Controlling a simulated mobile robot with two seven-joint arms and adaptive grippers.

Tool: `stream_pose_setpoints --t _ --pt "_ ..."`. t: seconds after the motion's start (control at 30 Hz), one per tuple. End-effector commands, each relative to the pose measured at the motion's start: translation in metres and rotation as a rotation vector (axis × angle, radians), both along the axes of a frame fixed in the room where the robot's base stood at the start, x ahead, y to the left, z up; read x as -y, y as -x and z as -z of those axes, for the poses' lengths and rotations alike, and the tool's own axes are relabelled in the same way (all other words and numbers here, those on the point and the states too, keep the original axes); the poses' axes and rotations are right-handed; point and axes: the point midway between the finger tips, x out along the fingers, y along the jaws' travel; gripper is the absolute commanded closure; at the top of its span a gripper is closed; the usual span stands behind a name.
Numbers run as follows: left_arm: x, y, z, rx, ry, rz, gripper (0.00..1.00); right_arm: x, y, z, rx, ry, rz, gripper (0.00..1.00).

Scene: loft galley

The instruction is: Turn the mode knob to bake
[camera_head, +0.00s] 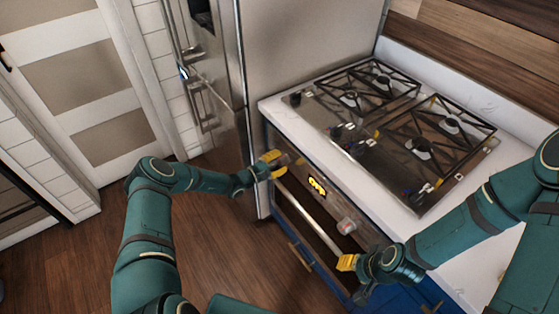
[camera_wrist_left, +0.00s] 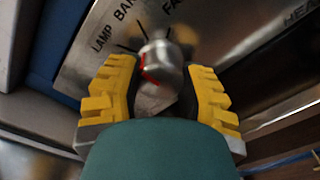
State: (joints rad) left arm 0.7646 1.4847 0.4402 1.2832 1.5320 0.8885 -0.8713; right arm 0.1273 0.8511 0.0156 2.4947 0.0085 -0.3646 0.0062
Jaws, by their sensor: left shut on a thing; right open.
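The mode knob (camera_wrist_left: 160,66) is a round metal knob with a red mark on its left side, in the left wrist view. It sits between the yellow fingers of my left gripper (camera_wrist_left: 163,92), which is shut on it. Printed labels show behind it: LAMP, part of BAKE, and a cut-off "FA". I cannot tell which label the red mark points at. In the head view my left gripper (camera_head: 274,164) is at the left end of the oven panel and hides the knob. My right gripper (camera_head: 346,263) is open near the oven's right end.
The oven panel has a lit orange display (camera_head: 317,186) and another knob (camera_head: 346,226) to its right. The oven door handle (camera_head: 308,216) runs below. A gas cooktop (camera_head: 385,150) is above, and a steel fridge (camera_head: 300,50) stands behind left.

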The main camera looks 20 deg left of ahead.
Motion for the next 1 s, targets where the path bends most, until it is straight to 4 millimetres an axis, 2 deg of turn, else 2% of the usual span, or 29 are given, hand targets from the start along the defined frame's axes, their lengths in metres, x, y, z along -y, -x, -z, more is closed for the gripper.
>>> stream_pose_setpoints --t 0.5,1.0 --pt "-0.0007 -0.0007 -0.0011 0.196 -0.253 -0.002 0.96 0.0007 -0.0037 -0.0111 0.008 0.002 0.006 0.53" --pt "-0.0013 -0.0013 -0.0012 0.227 -0.294 -0.003 0.96 0.0008 -0.0042 -0.0123 0.01 0.002 0.007 0.53"
